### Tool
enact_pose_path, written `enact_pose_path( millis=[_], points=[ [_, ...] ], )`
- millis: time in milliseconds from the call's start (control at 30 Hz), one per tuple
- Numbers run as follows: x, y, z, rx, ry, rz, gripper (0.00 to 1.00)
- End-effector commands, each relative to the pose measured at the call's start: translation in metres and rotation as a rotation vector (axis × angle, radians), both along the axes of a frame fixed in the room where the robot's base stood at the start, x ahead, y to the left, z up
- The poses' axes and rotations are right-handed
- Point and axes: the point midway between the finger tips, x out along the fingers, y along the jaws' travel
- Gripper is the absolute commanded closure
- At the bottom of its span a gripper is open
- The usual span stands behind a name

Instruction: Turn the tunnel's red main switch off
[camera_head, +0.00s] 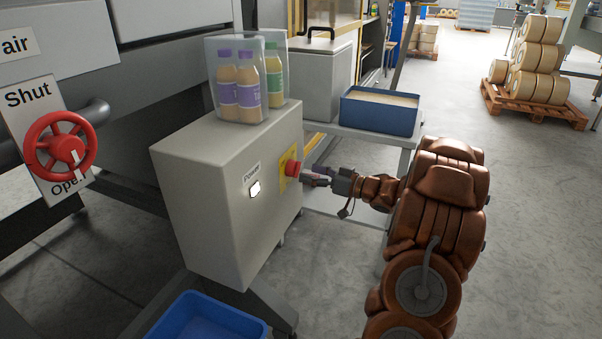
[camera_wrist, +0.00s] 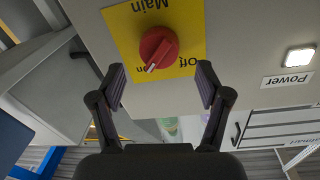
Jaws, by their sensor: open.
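The red main switch (camera_wrist: 159,48) is a round knob on a yellow plate (camera_wrist: 190,22) marked Main, Off and on. The wrist view shows the plate upside down. The knob's white mark points toward "on". In the head view the red switch (camera_head: 293,167) is on the right side of the grey cabinet (camera_head: 215,205). My gripper (camera_wrist: 161,83) is open and empty, its fingers spread to either side of the knob's line, apparently short of it. In the head view my gripper (camera_head: 318,178) is close beside the switch, its fingertips partly unclear.
A white Power light (camera_head: 255,188) is lit on the cabinet front. Bottles in a clear box (camera_head: 238,50) stand on top. A red valve wheel (camera_head: 58,147) is at left, a blue crate (camera_head: 208,318) below, and a blue bin (camera_head: 380,112) behind my arm.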

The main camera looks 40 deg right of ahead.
Motion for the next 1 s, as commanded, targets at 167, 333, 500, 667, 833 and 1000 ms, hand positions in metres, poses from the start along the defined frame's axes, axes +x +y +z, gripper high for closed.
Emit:
enact_pose_path(
  millis=[167, 333, 500, 667, 833, 1000],
  points=[
    [0.020, 0.009, -0.002, -0.003, 0.001, -0.002, 0.24],
    [0.030, 0.014, -0.001, -0.002, 0.001, -0.004, 0.24],
    [0.034, 0.014, -0.001, -0.001, 0.001, -0.006, 0.24],
    [0.034, 0.014, -0.001, -0.001, 0.002, -0.006, 0.24],
    [0.034, 0.014, -0.001, -0.001, 0.002, -0.006, 0.34],
    [0.034, 0.014, -0.001, -0.001, 0.002, -0.007, 0.52]
  ],
)
